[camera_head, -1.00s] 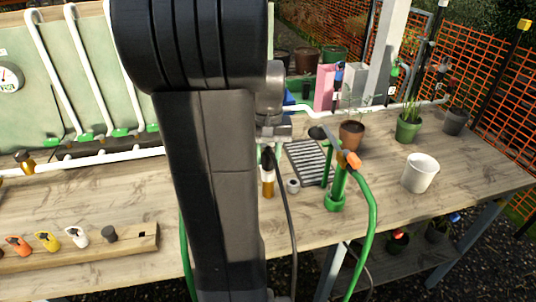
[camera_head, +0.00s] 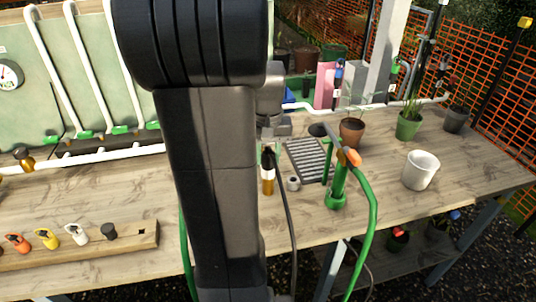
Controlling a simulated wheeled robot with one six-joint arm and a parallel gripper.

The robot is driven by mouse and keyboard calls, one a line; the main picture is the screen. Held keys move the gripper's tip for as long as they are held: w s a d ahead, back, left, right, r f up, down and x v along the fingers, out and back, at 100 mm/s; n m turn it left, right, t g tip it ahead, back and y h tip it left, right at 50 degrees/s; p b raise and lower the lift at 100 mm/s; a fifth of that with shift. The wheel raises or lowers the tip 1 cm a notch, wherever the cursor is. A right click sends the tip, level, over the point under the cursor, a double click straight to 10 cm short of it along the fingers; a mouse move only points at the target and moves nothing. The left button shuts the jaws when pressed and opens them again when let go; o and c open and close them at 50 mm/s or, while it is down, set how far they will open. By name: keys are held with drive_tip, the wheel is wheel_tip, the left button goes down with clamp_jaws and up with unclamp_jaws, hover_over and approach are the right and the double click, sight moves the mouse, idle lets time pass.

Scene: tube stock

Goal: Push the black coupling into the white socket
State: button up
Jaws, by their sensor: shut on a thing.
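My gripper (camera_head: 276,128) is mostly hidden behind my own arm, near the back middle of the bench. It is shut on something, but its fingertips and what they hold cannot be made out. A dark, short, round piece (camera_head: 109,231) stands in the wooden block at the front left; I cannot tell whether it is the black coupling. A white pipe (camera_head: 110,155) comes in from the left and another (camera_head: 306,106) from the right, and my arm covers the stretch between them. I cannot pick out the white socket for certain.
The wooden block (camera_head: 70,250) also carries orange, yellow and white pieces, with an empty square hole at its right.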

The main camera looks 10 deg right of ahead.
drive_tip(key=o, duration=1.1)
drive_tip(key=shift+f, duration=0.15)
drive_tip(key=shift+c, duration=0.2)
wheel_tip(320, 180, up, 14)
drive_tip(key=shift+p, duration=0.45)
drive_tip(key=shift+f, duration=0.1)
wheel_tip(320, 180, down, 14)
drive_tip(key=shift+r+b, duration=0.25)
drive_tip(key=shift+b, duration=0.2)
drive_tip(key=shift+r, duration=0.2)
drive_tip(key=shift+f, duration=0.1)
